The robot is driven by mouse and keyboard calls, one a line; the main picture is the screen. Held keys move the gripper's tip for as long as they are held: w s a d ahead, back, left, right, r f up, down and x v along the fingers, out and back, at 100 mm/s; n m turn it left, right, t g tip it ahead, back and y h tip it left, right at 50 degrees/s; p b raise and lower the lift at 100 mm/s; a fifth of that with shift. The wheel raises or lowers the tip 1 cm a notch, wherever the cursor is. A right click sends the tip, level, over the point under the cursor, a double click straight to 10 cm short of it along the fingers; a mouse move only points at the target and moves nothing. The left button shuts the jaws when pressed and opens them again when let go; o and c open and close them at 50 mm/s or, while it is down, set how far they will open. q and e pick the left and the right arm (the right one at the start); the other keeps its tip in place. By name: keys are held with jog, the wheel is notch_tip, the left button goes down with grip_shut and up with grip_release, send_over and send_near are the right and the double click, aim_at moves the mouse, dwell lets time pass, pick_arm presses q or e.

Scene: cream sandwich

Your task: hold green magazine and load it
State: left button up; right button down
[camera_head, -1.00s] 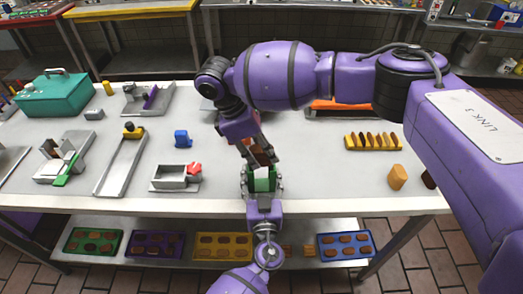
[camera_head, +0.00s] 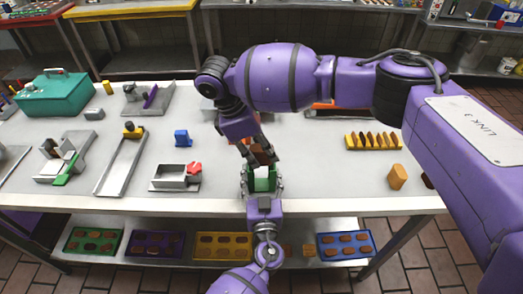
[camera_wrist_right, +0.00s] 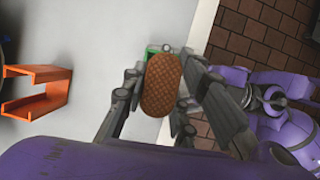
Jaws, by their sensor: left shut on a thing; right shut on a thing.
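The green magazine (camera_head: 262,184) is at the front edge of the table in the head view. My left gripper (camera_head: 262,190) comes up from below and is shut on it, with fingers at both sides. My right gripper (camera_head: 259,156) is just beyond and above the magazine, shut on a brown oval biscuit (camera_wrist_right: 172,97). In the right wrist view, the biscuit lies between the fingers of this gripper (camera_wrist_right: 165,95), and a bit of green magazine (camera_wrist_right: 152,50) shows behind it. The biscuit appears above the magazine's opening; whether they touch I cannot tell.
A grey tray with a red knob (camera_head: 175,178) stands left of the magazine. A blue block (camera_head: 183,138) is behind it. A yellow rack of biscuits (camera_head: 373,141) and an orange block (camera_head: 397,177) are at right. An orange channel (camera_wrist_right: 35,90) shows in the wrist view.

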jog(key=shift+f, duration=0.6)
dwell(0.6)
jog(key=shift+r, duration=0.2)
jog(key=shift+f, duration=0.3)
dwell(1.7)
jog(key=shift+r, duration=0.35)
jog(key=shift+f, duration=0.45)
dwell(1.5)
jog(key=shift+r, duration=0.15)
jog(key=shift+r, duration=0.25)
dwell(0.3)
dwell(1.1)
